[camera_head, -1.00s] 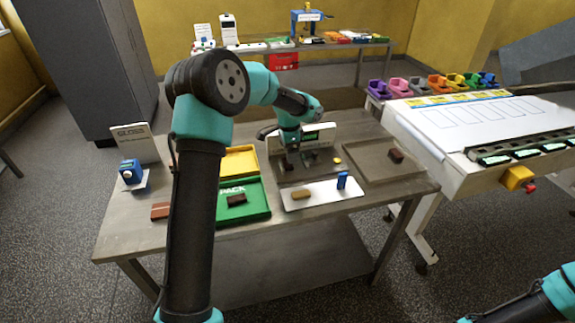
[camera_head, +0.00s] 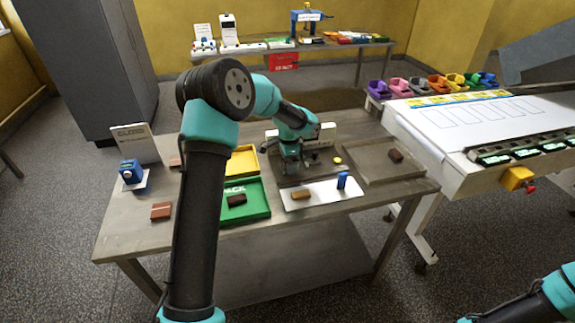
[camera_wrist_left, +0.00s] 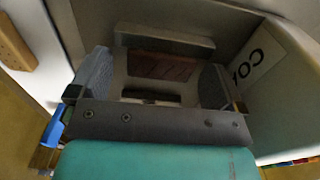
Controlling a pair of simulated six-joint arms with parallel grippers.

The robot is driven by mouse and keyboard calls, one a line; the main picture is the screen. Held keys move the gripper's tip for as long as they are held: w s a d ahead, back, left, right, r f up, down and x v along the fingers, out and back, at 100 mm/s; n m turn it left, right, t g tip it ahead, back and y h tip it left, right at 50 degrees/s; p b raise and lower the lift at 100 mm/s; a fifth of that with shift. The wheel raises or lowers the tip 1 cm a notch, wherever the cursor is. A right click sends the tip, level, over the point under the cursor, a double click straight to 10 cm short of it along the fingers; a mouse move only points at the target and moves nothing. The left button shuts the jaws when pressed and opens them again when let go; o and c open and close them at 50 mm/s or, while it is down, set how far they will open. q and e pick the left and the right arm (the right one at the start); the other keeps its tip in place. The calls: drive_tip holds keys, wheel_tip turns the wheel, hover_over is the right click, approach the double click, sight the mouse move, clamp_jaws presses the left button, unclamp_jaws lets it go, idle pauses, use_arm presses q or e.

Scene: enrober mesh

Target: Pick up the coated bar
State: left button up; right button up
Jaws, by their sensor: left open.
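A dark brown bar (camera_wrist_left: 160,66), which looks like the coated bar, lies between the two fingers of my left gripper in the left wrist view. My left gripper (camera_wrist_left: 155,80) is open around it, with a finger on each side and no clear grip on the bar. In the head view my left gripper (camera_head: 291,170) is low over the grey tray (camera_head: 290,182) in the middle of the table, and it hides most of what is under it. Only a link of my right arm shows at the bottom right; its gripper is out of the picture.
A white board (camera_head: 322,196) holds a tan bar (camera_head: 301,194) and a blue piece (camera_head: 342,181). A green tray (camera_head: 258,208) with a dark bar (camera_head: 237,200) and a yellow tray (camera_head: 242,160) stand left. A grey tray (camera_head: 385,177) with a dark bar (camera_head: 395,155) stands right.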

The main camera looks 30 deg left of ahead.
use_arm(q)
drive_tip(key=shift+c, duration=0.4)
drive_tip(key=c, duration=0.7)
drive_tip(key=shift+r, duration=0.15)
drive_tip(key=shift+c, duration=0.2)
drive_tip(key=shift+r, duration=1.55)
drive_tip(key=s+d, duration=0.2)
drive_tip(key=s, duration=0.2)
drive_tip(key=s+d+r, duration=0.1)
drive_tip(key=s+d, duration=0.2)
drive_tip(key=s, duration=0.2)
drive_tip(key=s+d, duration=0.3)
drive_tip(key=s, duration=0.1)
drive_tip(key=shift+s+d+r, duration=0.25)
drive_tip(key=shift+s+r, duration=0.05)
